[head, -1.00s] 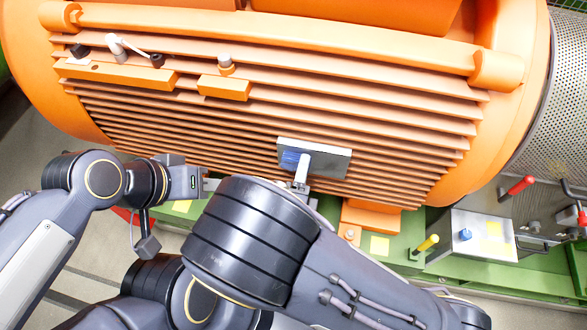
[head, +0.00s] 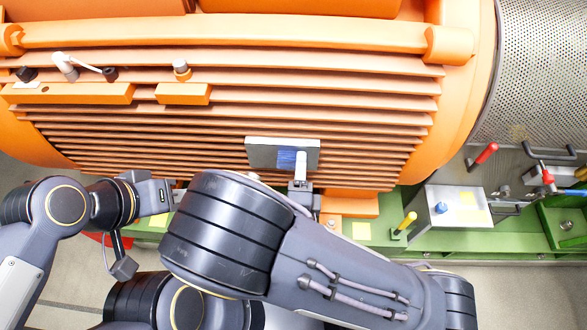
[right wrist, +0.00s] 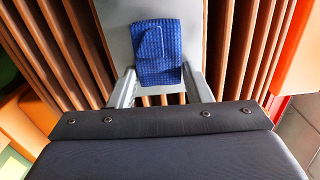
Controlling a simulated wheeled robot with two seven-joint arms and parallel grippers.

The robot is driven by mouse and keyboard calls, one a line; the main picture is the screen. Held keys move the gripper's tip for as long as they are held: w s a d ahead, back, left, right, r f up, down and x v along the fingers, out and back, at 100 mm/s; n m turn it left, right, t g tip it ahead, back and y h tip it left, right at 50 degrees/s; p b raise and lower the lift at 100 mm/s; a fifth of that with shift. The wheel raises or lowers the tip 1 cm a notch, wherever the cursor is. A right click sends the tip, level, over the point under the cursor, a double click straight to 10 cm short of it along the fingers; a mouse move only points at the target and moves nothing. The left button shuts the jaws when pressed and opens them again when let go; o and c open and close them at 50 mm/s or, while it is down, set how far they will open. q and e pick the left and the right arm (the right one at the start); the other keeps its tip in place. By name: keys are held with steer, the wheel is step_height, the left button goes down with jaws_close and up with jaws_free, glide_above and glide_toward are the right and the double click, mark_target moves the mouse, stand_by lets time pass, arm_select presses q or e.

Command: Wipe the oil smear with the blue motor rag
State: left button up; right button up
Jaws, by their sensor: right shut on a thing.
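The blue motor rag (head: 287,160) is held by my right gripper (head: 300,165), in front of a grey plate (head: 262,150) on the orange motor's ribbed side. In the right wrist view, the rag (right wrist: 158,50) lies between the two fingers (right wrist: 160,82), over the grey plate (right wrist: 115,22). I cannot tell whether it touches the plate. No smear shows clearly on the plate; the rag covers part of it. A faint brownish smudge (head: 517,133) shows on the perforated guard; I cannot tell if it is the oil smear. My left gripper (head: 178,192) is partly hidden behind my right arm.
The orange motor (head: 230,35) with its fins fills the back. At the right are the perforated guard (head: 535,65), a red-handled lever (head: 485,155), a grey box (head: 440,222) with a blue knob and a yellow handle (head: 405,222). A green base (head: 480,245) runs below.

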mark_target(264, 157)
steer(key=d, duration=0.2)
steer(key=shift+d+r+p, duration=0.1)
steer(key=shift+d+p, duration=0.2)
steer(key=shift+a+p, duration=0.8)
steer(key=shift+a, duration=1.45)
steer(key=shift+w+a+p, duration=0.1)
steer(key=shift+a+p, duration=0.4)
steer(key=shift+a, duration=2.7)
steer(key=shift+f, duration=0.2)
